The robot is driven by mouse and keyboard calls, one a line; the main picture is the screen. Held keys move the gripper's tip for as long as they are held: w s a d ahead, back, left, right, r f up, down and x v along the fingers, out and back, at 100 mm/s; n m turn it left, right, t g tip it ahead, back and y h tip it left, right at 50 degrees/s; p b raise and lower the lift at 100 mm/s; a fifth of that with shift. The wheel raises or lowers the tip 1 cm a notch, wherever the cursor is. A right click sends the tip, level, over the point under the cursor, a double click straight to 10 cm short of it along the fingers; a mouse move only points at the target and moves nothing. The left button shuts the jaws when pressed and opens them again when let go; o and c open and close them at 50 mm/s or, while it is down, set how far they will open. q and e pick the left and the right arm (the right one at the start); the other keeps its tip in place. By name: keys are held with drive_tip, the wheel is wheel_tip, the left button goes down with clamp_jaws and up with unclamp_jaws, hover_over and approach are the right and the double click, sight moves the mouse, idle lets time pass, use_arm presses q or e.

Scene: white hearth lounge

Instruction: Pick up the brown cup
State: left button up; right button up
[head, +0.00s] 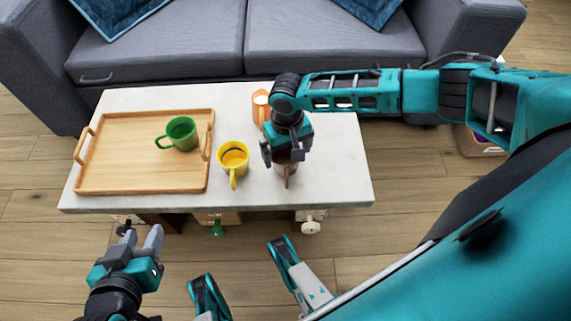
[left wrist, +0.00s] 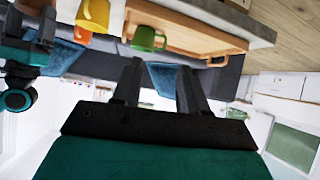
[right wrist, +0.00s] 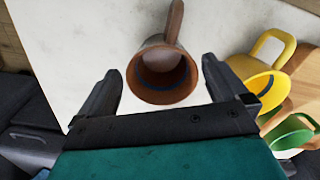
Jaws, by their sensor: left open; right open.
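The brown cup (head: 285,168) stands on the white table under my right gripper in the head view, partly hidden by it. In the right wrist view the brown cup (right wrist: 163,72) shows its open mouth, with its handle pointing up and away. My left gripper (head: 140,240) is open and empty, in front of the table's near edge, away from the cup.
A yellow cup (head: 233,160) stands just left of the brown cup. An orange cup (head: 261,108) is behind it. A green cup (head: 181,134) sits on a wooden tray (head: 110,183) at the left. The table's right end (head: 345,170) is clear. A grey sofa (head: 330,45) stands behind.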

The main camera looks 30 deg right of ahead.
drive_tip(key=shift+w+f, duration=0.1)
drive_tip(key=shift+f, duration=0.8)
drive_tip(key=shift+r, duration=0.1)
drive_tip(key=c, duration=1)
drive_tip(key=shift+r, duration=0.1)
